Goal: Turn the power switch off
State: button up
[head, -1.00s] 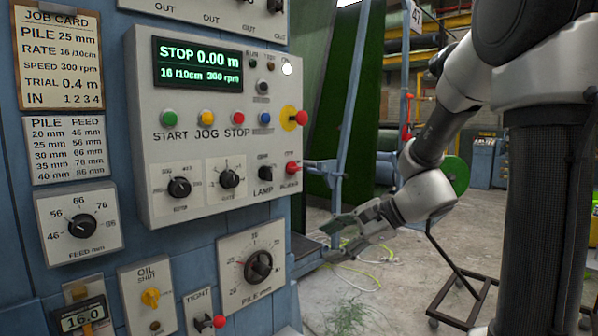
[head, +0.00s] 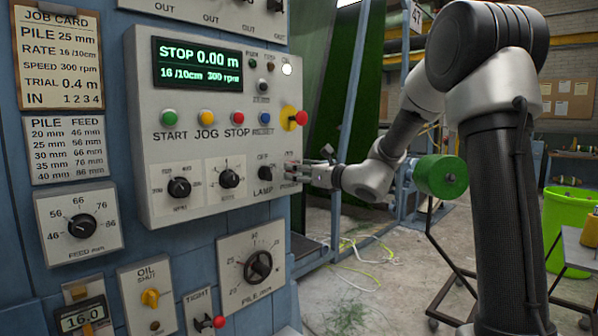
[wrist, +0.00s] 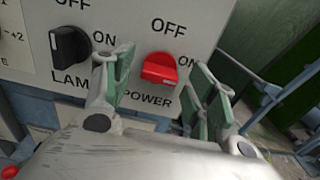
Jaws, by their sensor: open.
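The power switch is a red knob (wrist: 160,68) above the label POWER in the wrist view, with OFF printed above it and ON to its right. The knob's handle lies roughly sideways, towards ON. My gripper (wrist: 165,92) is open, its two green-padded fingers on either side of the red knob, with nothing held; I cannot tell whether either finger touches it. In the head view my gripper (head: 300,172) is at the lower right of the grey control panel (head: 150,130), and it hides the red knob there.
The black LAMP knob (wrist: 70,47) is close left of my gripper. A red and yellow emergency button (head: 294,118) sticks out above it. The display (head: 197,64) reads STOP 0.00 m. Free floor lies to the right of the machine.

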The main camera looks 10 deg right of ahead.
jog(key=shift+w+a, duration=0.15)
jog(key=shift+w, duration=0.05)
jog(key=shift+c, duration=0.5)
jog(key=c, duration=0.9)
